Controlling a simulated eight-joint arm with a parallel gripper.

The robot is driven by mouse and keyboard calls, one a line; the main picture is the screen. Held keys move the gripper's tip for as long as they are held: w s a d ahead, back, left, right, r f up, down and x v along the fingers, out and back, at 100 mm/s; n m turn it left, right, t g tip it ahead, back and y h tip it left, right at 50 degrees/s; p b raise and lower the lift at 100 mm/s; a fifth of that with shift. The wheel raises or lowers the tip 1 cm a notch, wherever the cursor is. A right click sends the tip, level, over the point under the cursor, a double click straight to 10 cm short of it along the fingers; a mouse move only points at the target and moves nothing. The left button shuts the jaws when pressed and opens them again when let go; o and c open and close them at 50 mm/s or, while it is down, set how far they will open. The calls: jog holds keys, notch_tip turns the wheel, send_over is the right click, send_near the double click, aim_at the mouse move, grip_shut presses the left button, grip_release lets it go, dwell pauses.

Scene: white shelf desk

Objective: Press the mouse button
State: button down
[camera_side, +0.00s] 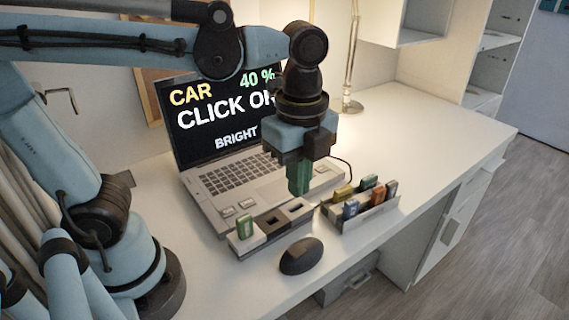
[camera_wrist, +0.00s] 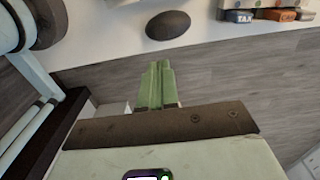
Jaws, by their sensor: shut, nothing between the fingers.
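The black mouse (camera_side: 300,256) lies on the white desk near its front edge, in front of the laptop. It also shows as a dark oval in the wrist view (camera_wrist: 168,25), above my fingertips in the picture. My gripper (camera_side: 299,190) has green fingers that are shut, with nothing between them. It points down over the laptop's front edge, behind the mouse and apart from it. The shut fingers also show in the wrist view (camera_wrist: 158,66). The laptop (camera_side: 225,180) is open; its screen reads "CAR", "40 %", "CLICK" and "BRIGHT", partly hidden by my arm.
A holder (camera_side: 270,228) with a green block in one slot stands behind the mouse. A tray (camera_side: 362,214) with several coloured blocks stands right of it. A lamp (camera_side: 351,104) stands at the back. The desk's right part (camera_side: 440,130) is clear.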

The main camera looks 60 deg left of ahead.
aim_at(297, 250)
jog(key=shift+f, duration=0.1)
notch_tip(297, 250, down, 14)
jog(key=shift+r, duration=0.1)
dwell(0.9)
dwell(0.4)
jog(key=shift+w+f, duration=0.1)
jog(key=shift+f, duration=0.7)
notch_tip(297, 250, up, 9)
dwell(0.6)
jog(key=shift+w+f, duration=0.1)
dwell(0.5)
